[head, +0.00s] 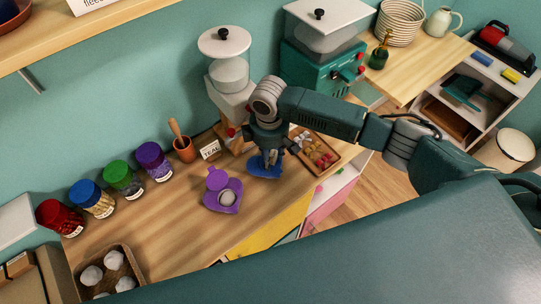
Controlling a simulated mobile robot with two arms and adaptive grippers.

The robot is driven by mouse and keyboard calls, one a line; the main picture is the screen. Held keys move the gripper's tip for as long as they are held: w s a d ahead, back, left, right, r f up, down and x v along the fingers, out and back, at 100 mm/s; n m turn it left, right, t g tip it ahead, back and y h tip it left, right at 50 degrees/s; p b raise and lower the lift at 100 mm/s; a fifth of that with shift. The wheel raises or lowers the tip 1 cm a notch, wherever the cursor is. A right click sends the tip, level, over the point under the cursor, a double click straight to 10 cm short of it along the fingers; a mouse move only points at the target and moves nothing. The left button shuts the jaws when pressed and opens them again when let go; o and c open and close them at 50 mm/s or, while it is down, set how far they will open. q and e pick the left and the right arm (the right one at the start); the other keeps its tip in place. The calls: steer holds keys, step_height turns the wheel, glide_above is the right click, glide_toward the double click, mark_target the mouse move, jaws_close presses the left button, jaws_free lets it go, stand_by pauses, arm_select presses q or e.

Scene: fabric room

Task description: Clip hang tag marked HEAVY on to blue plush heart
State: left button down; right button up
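A blue flat piece (257,172), which looks like the blue plush heart, lies on the wooden counter, partly hidden under my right gripper. My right gripper (270,158) points down right over it; whether its fingers touch it or hold anything is too small to tell. A shallow tray (334,166) with several small pieces lies just right of the gripper, partly behind it. No tag marked HEAVY can be read. My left gripper is out of view.
A purple piece (214,207) with a pale round part lies left of the gripper. Several lidded jars (123,180), a brown pot (185,151) and a small sign (210,149) line the wall. A dispenser (229,73) stands behind. The counter's left-middle is clear.

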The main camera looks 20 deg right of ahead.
steer(key=shift+r, duration=0.1)
step_height(320, 180, up, 12)
steer(key=shift+a, duration=0.15)
stand_by(0.3)
steer(key=shift+s, duration=0.1)
step_height(320, 180, up, 9)
steer(key=p, duration=0.6)
stand_by(1.0)
stand_by(0.3)
